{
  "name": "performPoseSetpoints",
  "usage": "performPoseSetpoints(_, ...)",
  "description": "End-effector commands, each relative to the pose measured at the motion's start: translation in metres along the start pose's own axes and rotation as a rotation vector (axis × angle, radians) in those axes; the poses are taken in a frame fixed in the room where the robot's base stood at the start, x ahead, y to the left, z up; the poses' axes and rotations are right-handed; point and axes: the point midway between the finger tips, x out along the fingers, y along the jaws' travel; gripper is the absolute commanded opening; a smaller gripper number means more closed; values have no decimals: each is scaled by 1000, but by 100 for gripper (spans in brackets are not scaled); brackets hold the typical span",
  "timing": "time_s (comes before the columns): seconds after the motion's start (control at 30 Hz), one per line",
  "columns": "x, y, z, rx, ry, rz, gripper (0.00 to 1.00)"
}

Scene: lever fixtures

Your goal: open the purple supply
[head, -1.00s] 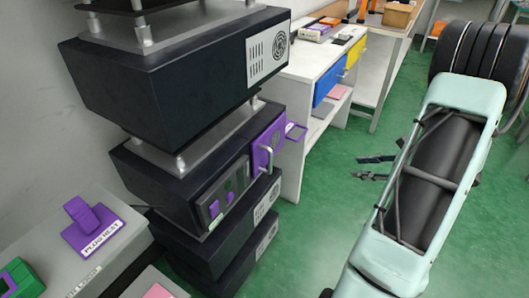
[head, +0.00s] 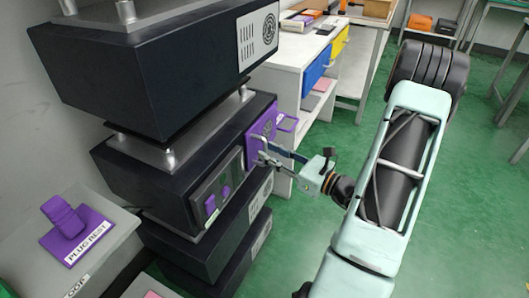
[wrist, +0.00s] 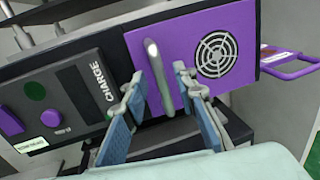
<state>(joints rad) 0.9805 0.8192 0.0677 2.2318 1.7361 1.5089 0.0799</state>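The purple supply is a dark box (head: 140,185) in the stack, with a purple front panel (head: 262,122) at its right end. In the wrist view the purple panel (wrist: 220,85) carries a round vent and a grey bar handle (wrist: 155,75). My gripper (head: 268,156) is at the panel in the head view. In the wrist view my gripper (wrist: 162,98) is open, with one blue-padded finger on each side of the handle. A gap shows between the handle and each finger. I cannot tell how deep the handle sits between them.
A purple loop (wrist: 292,66) sticks out right of the panel. Left of it are a CHARGE label, a green disc and a purple knob (wrist: 10,122). A purple plug (head: 64,215) lies on a PLUG REST at left. Green floor (head: 300,235) is clear right of the stack.

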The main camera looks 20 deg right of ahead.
Motion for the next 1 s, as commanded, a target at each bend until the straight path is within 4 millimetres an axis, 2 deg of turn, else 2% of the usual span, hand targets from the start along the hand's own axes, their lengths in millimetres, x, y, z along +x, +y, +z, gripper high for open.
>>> performPoseSetpoints(0.1,15,0,-1,-1,0,2,26)
performPoseSetpoints(0.2,22,0,-1,-1,1,0,26)
performPoseSetpoints(0.53,25,-1,0,-1,2,-1,26)
performPoseSetpoints(0.77,25,-1,0,-1,1,-1,1)
performPoseSetpoints(1.0,25,-1,0,-1,1,-1,0)
